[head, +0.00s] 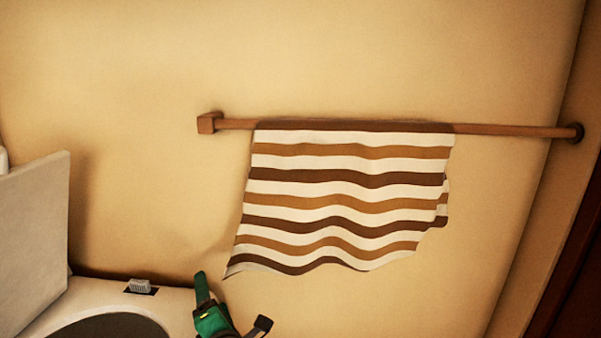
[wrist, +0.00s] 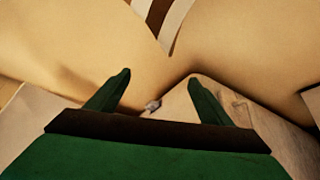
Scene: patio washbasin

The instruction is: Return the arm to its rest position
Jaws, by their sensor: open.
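My gripper (head: 232,297) is at the bottom of the head view, right of the white basin and below the striped towel. It is green with dark parts. In the wrist view my gripper (wrist: 160,76) has its two green fingers spread apart with nothing held between them. The brown, tan and white striped towel (head: 340,180) hangs over a wooden rod (head: 510,131) on the wall, apart from the gripper. A striped piece of it shows at the top of the wrist view (wrist: 170,22). Most of my arm is out of the head view.
The white basin (head: 172,305) has a dark round opening and a small grey fitting (head: 140,286) at its back. A pale upright panel (head: 33,240) stands at the left. A dark brown edge (head: 575,270) is at the lower right. The wall right of the gripper is bare.

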